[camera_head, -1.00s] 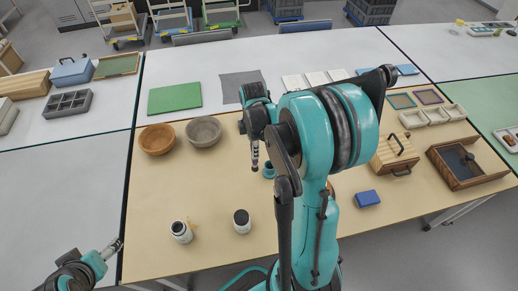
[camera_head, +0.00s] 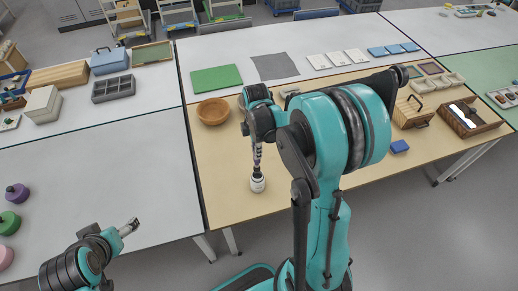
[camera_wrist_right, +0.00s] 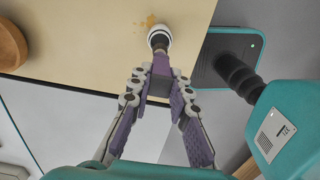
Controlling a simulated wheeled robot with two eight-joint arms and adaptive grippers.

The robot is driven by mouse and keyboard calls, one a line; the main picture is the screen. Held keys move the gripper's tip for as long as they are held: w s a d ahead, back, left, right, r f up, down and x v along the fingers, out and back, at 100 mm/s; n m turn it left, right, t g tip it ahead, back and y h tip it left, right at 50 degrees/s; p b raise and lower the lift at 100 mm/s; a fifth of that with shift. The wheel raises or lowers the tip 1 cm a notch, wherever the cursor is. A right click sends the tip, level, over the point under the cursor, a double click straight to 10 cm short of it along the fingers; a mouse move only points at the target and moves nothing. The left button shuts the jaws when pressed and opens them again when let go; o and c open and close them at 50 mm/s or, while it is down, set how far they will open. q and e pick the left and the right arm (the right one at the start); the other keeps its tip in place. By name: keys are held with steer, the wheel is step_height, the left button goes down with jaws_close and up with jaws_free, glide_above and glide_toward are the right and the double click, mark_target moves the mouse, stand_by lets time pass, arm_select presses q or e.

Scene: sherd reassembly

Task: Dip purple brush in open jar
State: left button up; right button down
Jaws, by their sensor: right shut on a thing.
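My right gripper (camera_head: 257,150) is shut on the purple brush (camera_head: 257,164) and points down over the open jar (camera_head: 258,184). The jar is small and white with a dark mouth and stands on the beige table mat. In the right wrist view the brush (camera_wrist_right: 160,66) sits between the fingertips of the gripper (camera_wrist_right: 158,88). Its dark lower end overlaps the mouth of the jar (camera_wrist_right: 159,32); how deep it reaches is hidden. My left gripper (camera_head: 129,228) is empty at the lower left, away from the jar; its finger gap is unclear.
A wooden bowl (camera_head: 213,111) stands behind and left of the jar. A tan stain (camera_wrist_right: 148,21) lies beside the jar. A green board (camera_head: 216,79) and grey mat (camera_head: 275,67) lie farther back. My right arm hides much of the table's middle.

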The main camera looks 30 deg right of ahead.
mark_target(257, 161)
steer(key=shift+d+f+b, duration=0.15)
steer(key=shift+f+b, duration=0.15)
steer(key=shift+f, duration=0.2)
step_height(257, 161, down, 4)
steer(key=b, duration=0.2)
steer(key=shift+r+b, duration=0.2)
steer(key=shift+b, duration=0.15)
steer(key=shift+f+b, duration=0.55)
steer(key=shift+f, duration=0.25)
steer(key=shift+f+b, duration=0.5)
steer(key=shift+b, duration=0.05)
stand_by(0.9)
